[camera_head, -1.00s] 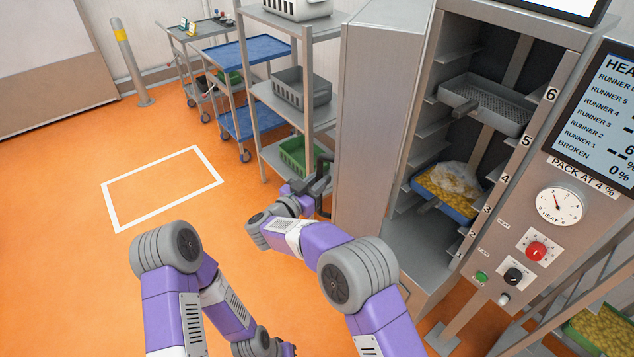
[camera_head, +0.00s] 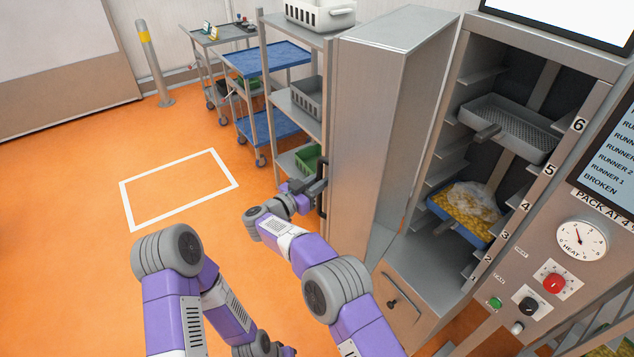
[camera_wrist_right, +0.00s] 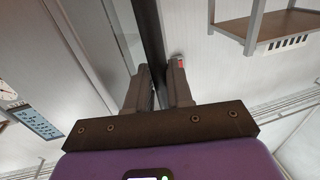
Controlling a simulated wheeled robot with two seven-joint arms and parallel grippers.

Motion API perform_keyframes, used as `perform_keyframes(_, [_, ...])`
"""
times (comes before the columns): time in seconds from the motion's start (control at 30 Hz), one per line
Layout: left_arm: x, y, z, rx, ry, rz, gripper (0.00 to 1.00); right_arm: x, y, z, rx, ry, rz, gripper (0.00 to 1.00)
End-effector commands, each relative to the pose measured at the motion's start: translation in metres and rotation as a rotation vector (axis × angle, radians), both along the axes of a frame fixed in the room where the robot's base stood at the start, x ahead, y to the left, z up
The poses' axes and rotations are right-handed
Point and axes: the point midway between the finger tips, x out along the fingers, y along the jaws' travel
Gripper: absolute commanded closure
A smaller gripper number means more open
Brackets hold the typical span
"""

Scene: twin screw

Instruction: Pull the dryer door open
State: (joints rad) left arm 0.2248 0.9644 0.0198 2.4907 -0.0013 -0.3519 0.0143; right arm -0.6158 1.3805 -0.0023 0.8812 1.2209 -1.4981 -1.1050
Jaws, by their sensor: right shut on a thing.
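The dryer door (camera_head: 385,120) is a tall grey metal panel. It stands swung open to the left of the dryer cabinet (camera_head: 413,285), whose inside shows. A dark vertical handle (camera_head: 321,187) is on the door's left side. My right gripper (camera_head: 312,190) is shut on this handle. In the right wrist view the dark handle bar (camera_wrist_right: 150,40) runs between the two fingers (camera_wrist_right: 158,88). Inside the dryer, a grey mesh tray (camera_head: 510,125) sits high and a blue tray with yellow pieces (camera_head: 460,212) sits lower. My left arm shows at lower left, but its fingertips cannot be made out.
A grey shelf rack (camera_head: 292,95) with bins stands close behind the door. A blue cart (camera_head: 268,58) and a yellow-banded post (camera_head: 150,50) are farther back. Orange floor with a white rectangle (camera_head: 180,190) lies clear at left. A control panel with a heat dial (camera_head: 580,238) is at right.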

Motion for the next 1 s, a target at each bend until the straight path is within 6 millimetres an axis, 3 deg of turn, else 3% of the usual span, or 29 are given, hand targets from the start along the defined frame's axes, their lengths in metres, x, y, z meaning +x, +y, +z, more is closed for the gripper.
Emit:
perform_keyframes(0.03, [0.0,0.0,0.0,0.0,0.0,0.0,1.0,0.003,-0.009,0.004,-0.003,-0.009,-0.019,1.0])
perform_keyframes(0.27, [0.0,0.0,0.0,0.0,0.0,0.0,1.0,0.003,-0.01,0.005,-0.003,-0.011,-0.019,1.0])
perform_keyframes(0.3, [0.0,0.0,0.0,0.0,0.0,0.0,1.0,0.003,-0.009,0.005,-0.003,-0.011,-0.019,0.73])
perform_keyframes(0.4, [0.0,0.0,0.0,0.0,0.0,0.0,1.0,0.003,-0.009,0.004,-0.002,-0.01,-0.017,0.6])
perform_keyframes(0.73, [0.0,0.0,0.001,0.0,0.0,0.0,1.0,-0.002,0.0,0.002,-0.001,-0.004,-0.006,0.6])
perform_keyframes(1.0, [0.0,0.0,0.004,0.0,0.0,0.0,1.0,-0.034,0.027,0.003,0.0,-0.005,-0.007,0.6])
